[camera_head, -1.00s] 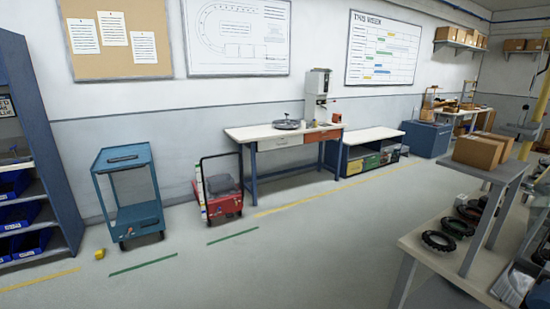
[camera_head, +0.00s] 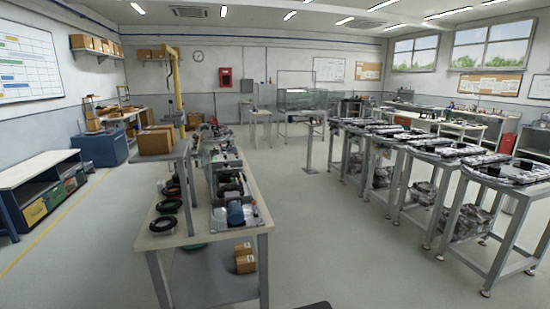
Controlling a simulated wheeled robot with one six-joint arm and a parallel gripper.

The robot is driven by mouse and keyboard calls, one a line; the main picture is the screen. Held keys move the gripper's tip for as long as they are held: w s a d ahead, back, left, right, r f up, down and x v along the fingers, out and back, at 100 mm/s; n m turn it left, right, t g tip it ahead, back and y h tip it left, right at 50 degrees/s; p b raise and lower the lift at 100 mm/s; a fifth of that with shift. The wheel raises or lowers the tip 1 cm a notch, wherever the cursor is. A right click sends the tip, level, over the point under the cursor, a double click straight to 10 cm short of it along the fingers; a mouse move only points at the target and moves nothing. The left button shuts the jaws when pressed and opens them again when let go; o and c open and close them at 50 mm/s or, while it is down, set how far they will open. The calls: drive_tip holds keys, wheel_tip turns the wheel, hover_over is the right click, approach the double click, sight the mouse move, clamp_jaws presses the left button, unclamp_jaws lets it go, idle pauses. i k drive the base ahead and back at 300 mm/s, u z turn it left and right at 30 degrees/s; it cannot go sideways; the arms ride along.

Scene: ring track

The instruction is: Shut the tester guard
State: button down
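A glass-walled enclosure with a thin metal frame (camera_head: 300,98) stands on a bench at the far back, near the middle of the view. It may be the tester with its guard, but it is too small to tell, and I cannot see whether any guard is open or shut. My gripper is not in view. A dark rounded edge shows at the bottom of the picture, and I cannot tell what it is.
A long workbench (camera_head: 190,238) with black rings and parts stands left of centre, cardboard boxes (camera_head: 245,258) beneath it. Several metal stands (camera_head: 462,215) form a row on the right. An aisle of clear grey floor (camera_head: 325,225) runs between them. A blue cabinet (camera_head: 104,148) stands left.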

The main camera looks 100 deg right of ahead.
sight(202, 150)
drive_tip(key=z, duration=3)
drive_tip(key=i, duration=1.65)
